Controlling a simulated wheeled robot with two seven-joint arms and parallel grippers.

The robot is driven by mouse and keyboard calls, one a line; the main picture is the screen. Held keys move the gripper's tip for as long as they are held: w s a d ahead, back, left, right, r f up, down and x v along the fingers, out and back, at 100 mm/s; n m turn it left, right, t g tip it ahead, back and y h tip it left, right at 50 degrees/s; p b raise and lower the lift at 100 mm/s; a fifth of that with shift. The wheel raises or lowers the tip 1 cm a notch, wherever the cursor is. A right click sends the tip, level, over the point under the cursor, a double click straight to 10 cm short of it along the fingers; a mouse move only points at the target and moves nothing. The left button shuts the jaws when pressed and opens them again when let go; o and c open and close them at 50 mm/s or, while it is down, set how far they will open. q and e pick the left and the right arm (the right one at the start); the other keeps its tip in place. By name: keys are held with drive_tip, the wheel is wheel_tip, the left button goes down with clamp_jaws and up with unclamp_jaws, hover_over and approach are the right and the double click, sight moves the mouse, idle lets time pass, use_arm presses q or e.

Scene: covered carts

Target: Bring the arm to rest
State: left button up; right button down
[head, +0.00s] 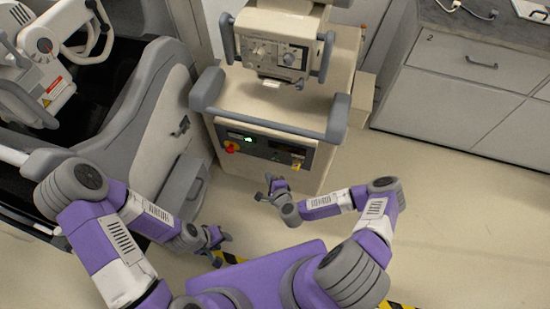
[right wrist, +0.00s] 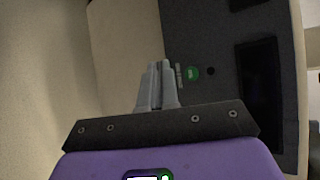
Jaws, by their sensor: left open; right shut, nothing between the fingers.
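My left arm comes in from the left in the head view, and its gripper (head: 220,240) hangs low near the middle, open and empty, above the floor. My right arm is bent inward from the right. Its gripper (head: 271,187) is in front of the beige machine's lower front. In the right wrist view the right gripper (right wrist: 158,88) has its fingers together with nothing between them. Whether its tips touch the machine cannot be told, but they look apart from it in the head view.
A beige wheeled machine (head: 265,100) with grey handles and a dark control panel (head: 264,147) stands ahead. A grey-and-white seat-like unit (head: 160,110) stands at the left. Grey drawers (head: 465,65) line the back right. The floor (head: 460,200) at the right is clear.

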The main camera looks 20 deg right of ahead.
idle(0.5)
drive_tip(key=s+a+r+n+g+y+p, duration=0.25)
drive_tip(key=s+a+n+g+y, duration=0.35)
drive_tip(key=s+n, duration=0.4)
drive_tip(key=s+d+r+n+g+h+p, duration=0.2)
drive_tip(key=s+r+n+g, duration=0.3)
drive_tip(key=s+n, duration=0.3)
drive_tip(key=shift+s+d+r+g+h, duration=0.4)
drive_tip(key=shift+s+g+h, duration=0.15)
drive_tip(key=shift+g, duration=0.25)
